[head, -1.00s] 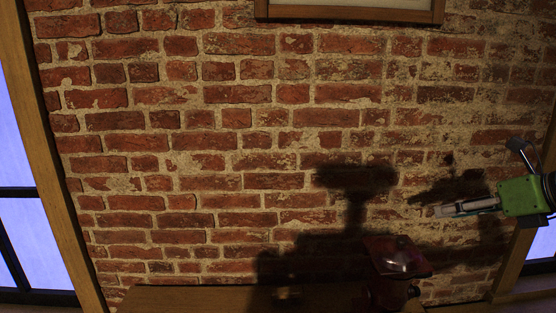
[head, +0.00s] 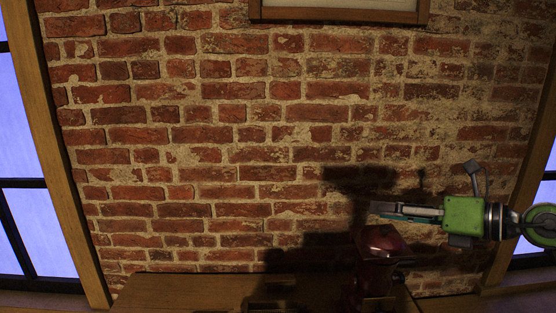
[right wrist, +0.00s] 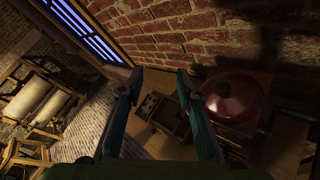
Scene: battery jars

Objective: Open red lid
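The red lid is the domed top of a dark red box-like device (head: 375,243) at the lower right in the head view. In the right wrist view the round, shiny red lid (right wrist: 236,98) lies to the right of the fingers and looks closed. My right gripper (head: 376,209) reaches in from the right, with its fingertips above the red device and apart from it. In the right wrist view my right gripper (right wrist: 160,78) has its two fingers spread with nothing between them. My left gripper does not show.
The red device stands on a wooden surface (head: 150,290) against a brick wall (head: 200,150). A small wooden box with compartments (right wrist: 160,115) lies left of it in the right wrist view. A picture frame (head: 340,17) hangs above. Windows flank the wall.

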